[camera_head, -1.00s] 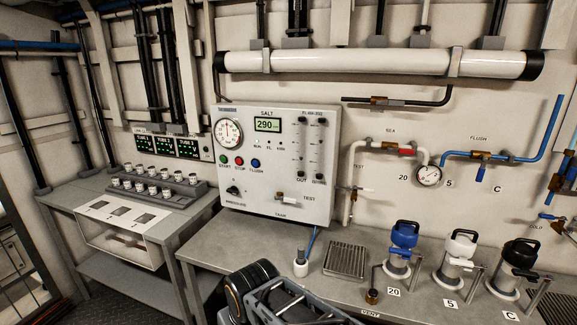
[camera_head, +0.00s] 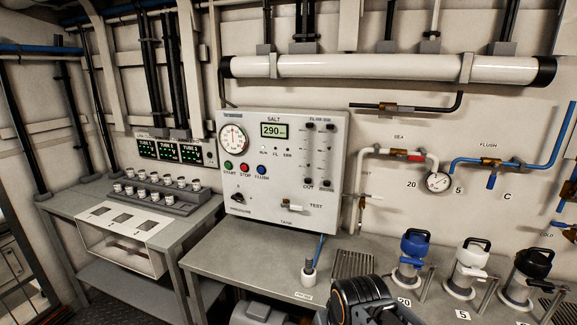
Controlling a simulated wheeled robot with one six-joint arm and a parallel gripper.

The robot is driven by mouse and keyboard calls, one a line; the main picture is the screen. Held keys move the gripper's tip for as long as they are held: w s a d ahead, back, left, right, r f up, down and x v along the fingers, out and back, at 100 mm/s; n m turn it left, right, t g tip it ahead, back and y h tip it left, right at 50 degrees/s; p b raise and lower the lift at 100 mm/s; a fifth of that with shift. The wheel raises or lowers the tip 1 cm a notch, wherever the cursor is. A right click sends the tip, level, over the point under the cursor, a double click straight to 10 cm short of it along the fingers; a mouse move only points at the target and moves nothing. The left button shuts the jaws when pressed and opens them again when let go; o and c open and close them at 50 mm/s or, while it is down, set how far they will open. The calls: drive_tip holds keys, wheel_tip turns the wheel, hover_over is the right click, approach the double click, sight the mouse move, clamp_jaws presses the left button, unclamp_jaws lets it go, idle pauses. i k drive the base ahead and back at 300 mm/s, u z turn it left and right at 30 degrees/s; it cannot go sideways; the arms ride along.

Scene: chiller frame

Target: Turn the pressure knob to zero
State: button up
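The pressure knob (camera_head: 238,198) is a small black knob at the lower left of the white control panel (camera_head: 335,165), above a small label. A round white pressure gauge (camera_head: 233,137) with a red needle is at the panel's upper left. A green, a red and a blue button sit between gauge and knob. My arm (camera_head: 365,300) shows at the bottom edge, right of centre, well below and to the right of the knob. My gripper's fingertips do not show, so I cannot see whether it is open.
A grey bench (camera_head: 215,256) runs under the panel, with a small white bottle (camera_head: 309,274) and a drain grate (camera_head: 353,263) on it. Blue, white and black-topped canisters stand on the right. A lower table (camera_head: 60,207) with a rack of cups is on the left. Pipes cover the right wall.

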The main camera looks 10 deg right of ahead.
sight(238, 197)
drive_tip(key=k, duration=1.25)
drive_tip(key=u, duration=0.85)
drive_tip(key=i, duration=0.95)
drive_tip(key=u, duration=0.9)
drive_tip(key=i, duration=1.65)
drive_tip(key=z, duration=0.5)
drive_tip(key=i, duration=0.9)
drive_tip(key=z, duration=1.4)
drive_tip(key=i, duration=0.6)
drive_tip(key=z, duration=0.55)
